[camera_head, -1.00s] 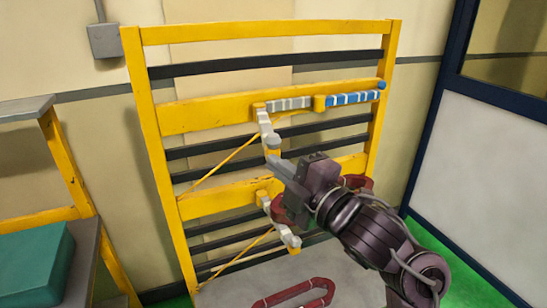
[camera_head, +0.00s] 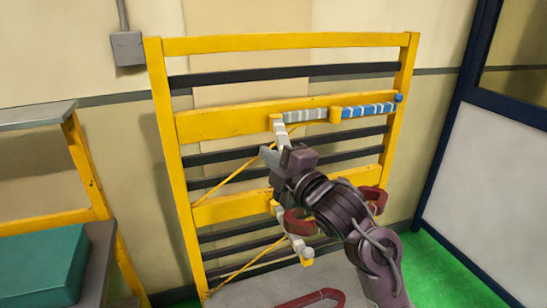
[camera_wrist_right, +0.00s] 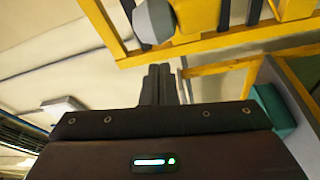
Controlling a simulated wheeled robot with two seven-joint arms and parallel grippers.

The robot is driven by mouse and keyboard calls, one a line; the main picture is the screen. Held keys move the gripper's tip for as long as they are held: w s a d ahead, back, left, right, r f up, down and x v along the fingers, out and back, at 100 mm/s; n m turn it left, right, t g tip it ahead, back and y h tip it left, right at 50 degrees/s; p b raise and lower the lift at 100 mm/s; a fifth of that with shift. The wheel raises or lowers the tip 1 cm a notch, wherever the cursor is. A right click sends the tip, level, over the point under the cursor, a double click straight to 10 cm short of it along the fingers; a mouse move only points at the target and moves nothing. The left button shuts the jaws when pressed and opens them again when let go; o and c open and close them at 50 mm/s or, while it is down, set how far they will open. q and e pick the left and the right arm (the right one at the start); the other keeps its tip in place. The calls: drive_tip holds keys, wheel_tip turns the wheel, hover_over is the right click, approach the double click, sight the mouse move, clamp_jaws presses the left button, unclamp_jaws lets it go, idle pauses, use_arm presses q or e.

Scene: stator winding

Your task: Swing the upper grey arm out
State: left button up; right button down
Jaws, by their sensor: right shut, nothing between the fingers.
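The upper grey arm (camera_head: 281,132) hangs down from a yellow bracket on the yellow rack (camera_head: 215,126), below the left end of a grey-banded bar. My right gripper (camera_head: 268,154) is shut and empty at the arm's lower end, which it partly hides in the head view. In the right wrist view the shut fingers (camera_wrist_right: 160,84) point up towards a grey rounded end (camera_wrist_right: 153,22) beside a yellow part. A gap shows between them there; whether they touch cannot be told in the head view. My left gripper is not in view.
A lower grey arm (camera_head: 294,236) and red curved pieces (camera_head: 299,222) are on the rack below. A blue-banded bar (camera_head: 368,110) extends right of the upper bracket. A bench with a teal box (camera_head: 42,266) stands at the left.

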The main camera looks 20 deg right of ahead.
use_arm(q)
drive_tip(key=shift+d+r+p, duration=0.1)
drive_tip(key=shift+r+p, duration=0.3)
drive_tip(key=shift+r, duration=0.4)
use_arm(e)
drive_tip(key=d, duration=0.2)
drive_tip(key=shift+s+d+f, duration=0.2)
drive_tip(key=shift+d, duration=0.15)
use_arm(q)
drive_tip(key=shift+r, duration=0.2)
use_arm(e)
drive_tip(key=s+d+n+y, duration=0.1)
drive_tip(key=d+y, duration=0.1)
drive_tip(key=d, duration=0.5)
drive_tip(key=shift+d+g, duration=0.3)
drive_tip(key=shift+d, duration=0.1)
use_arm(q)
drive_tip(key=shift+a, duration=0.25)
use_arm(e)
drive_tip(key=shift+r, duration=0.15)
